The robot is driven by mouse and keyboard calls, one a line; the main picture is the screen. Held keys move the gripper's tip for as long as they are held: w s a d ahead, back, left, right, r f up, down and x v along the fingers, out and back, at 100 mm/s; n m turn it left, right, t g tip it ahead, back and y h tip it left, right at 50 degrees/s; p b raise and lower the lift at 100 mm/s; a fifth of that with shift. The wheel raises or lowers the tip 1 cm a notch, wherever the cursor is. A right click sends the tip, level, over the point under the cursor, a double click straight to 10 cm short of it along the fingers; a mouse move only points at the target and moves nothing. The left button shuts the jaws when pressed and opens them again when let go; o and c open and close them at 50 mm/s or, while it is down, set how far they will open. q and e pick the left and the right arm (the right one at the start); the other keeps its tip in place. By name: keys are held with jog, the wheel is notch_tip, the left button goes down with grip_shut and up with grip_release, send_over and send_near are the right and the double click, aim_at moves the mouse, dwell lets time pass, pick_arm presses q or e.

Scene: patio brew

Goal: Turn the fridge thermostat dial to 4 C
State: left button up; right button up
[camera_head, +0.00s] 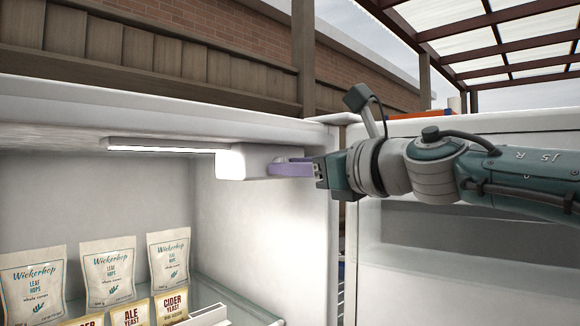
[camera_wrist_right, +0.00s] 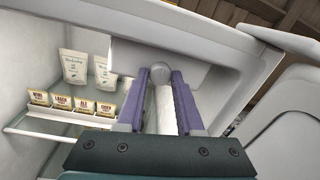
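The thermostat housing (camera_head: 245,163) is a white box under the fridge ceiling, at the right end of a lit strip. In the right wrist view a small grey round knob, apparently the dial (camera_wrist_right: 157,71), shows between my right fingertips; its scale and setting cannot be read. My right gripper (camera_head: 277,166) reaches in from the right with its purple fingers level at the housing's right end, hiding most of the dial in the head view. In the right wrist view the fingers (camera_wrist_right: 160,78) stand apart around the knob, with a narrow gap on the right. My left gripper is not in view.
Wickerhop hop bags (camera_head: 108,272) and yeast packets (camera_head: 172,305) stand on the glass shelf below, to the left. The fridge side wall (camera_head: 318,240) is close under my right gripper. The open door (camera_head: 450,252) stands to the right, behind my right arm.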

jog(key=c, duration=0.5)
grip_shut()
